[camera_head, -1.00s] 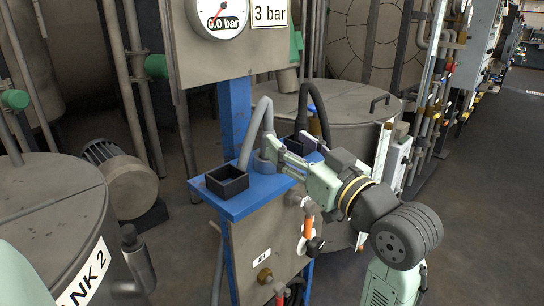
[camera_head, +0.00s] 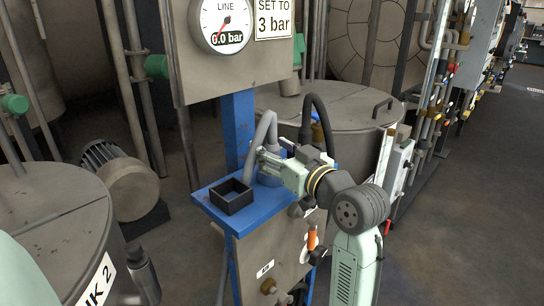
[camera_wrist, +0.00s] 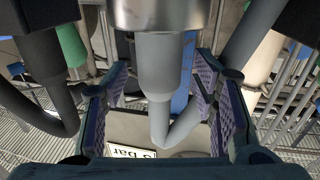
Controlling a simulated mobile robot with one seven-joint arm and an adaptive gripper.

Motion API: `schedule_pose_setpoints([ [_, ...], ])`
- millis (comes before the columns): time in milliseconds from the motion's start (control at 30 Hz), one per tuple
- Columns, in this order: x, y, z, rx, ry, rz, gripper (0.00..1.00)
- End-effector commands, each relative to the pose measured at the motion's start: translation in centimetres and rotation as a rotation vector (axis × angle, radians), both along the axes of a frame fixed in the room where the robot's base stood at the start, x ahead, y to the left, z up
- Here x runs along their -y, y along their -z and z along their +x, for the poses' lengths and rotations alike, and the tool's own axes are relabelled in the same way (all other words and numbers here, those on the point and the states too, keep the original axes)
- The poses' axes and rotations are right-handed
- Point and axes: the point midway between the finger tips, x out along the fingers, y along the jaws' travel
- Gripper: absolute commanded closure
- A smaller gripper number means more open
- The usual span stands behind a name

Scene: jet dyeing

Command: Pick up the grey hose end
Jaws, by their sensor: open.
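The grey hose (camera_head: 266,130) arches up and over in the head view, with its end coming down to the blue shelf. My gripper (camera_head: 262,163) is at the hose end, level with the shelf top. In the wrist view the grey hose end (camera_wrist: 158,68) is a thick sleeve standing between the two padded fingers of my gripper (camera_wrist: 160,98). A finger is on each side, with a gap to the hose, so the gripper is open around it. The sleeve meets a shiny metal collar (camera_wrist: 160,12). My gripper hides part of the hose end in the head view.
A blue shelf (camera_head: 213,203) carries an open black box (camera_head: 232,196) left of the hose. A black hose (camera_head: 322,112) arches close behind my gripper. A pressure gauge panel (camera_head: 245,65) hangs above. Tanks stand left and behind; open floor lies at the right.

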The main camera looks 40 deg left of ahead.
Motion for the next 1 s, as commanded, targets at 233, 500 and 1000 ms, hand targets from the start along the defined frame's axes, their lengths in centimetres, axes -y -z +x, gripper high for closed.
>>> schedule_pose_setpoints([
  [233,-0.53,0.09,0.16,0.001,0.001,0.0,0.47],
  [500,-0.5,0.07,0.16,0.001,0.001,0.0,0.65],
  [1000,-0.49,0.05,0.15,0.001,0.001,0.0,0.98],
])
